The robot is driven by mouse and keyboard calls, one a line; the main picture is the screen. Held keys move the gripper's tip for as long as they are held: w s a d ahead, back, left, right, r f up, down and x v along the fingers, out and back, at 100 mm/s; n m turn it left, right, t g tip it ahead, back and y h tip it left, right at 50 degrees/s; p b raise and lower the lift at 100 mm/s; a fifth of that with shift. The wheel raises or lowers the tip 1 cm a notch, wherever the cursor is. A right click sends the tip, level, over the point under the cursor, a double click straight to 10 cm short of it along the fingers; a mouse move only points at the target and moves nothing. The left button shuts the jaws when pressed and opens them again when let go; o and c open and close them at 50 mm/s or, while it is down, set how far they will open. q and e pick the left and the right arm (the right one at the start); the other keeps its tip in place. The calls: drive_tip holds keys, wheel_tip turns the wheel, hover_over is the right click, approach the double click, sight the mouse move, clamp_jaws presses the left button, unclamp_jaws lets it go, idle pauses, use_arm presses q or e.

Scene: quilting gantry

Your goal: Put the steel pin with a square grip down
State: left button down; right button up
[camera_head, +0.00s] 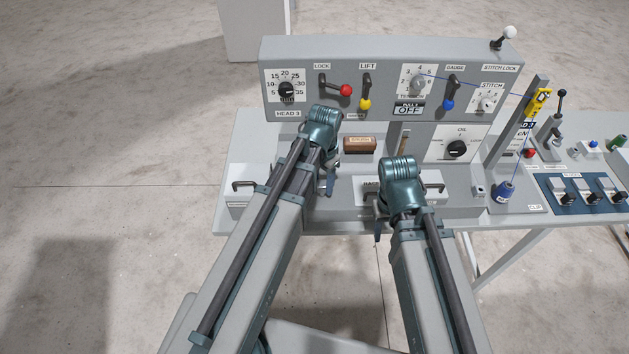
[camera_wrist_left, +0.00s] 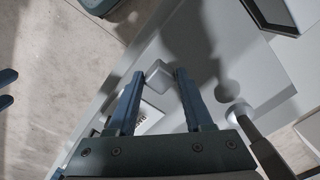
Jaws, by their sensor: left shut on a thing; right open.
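The steel pin's square grip (camera_wrist_left: 158,76) shows as a grey block between the fingertips of my left gripper in the left wrist view. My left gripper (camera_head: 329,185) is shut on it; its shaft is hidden. In the head view this gripper is over the front part of the grey bench, and I cannot make out the pin there. Whether the pin touches the surface below cannot be told. My right gripper (camera_head: 377,229) points down at the bench's front edge, open, with nothing seen in it.
A grey control panel (camera_head: 390,110) with dials and levers stands behind both grippers. A black handle (camera_head: 244,185) is at left.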

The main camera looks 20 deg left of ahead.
use_arm(q)
drive_tip(key=shift+w+a+f, duration=0.15)
drive_tip(key=shift+w+a, duration=1.1)
drive_tip(key=shift+a, duration=0.05)
drive_tip(key=f+b, duration=0.3)
drive_tip(key=shift+w+a+f+b, duration=0.3)
drive_tip(key=shift+f+b, duration=0.05)
drive_tip(key=shift+b, duration=0.05)
drive_tip(key=shift+f, duration=0.1)
drive_tip(key=shift+c, duration=1.5)
unclamp_jaws()
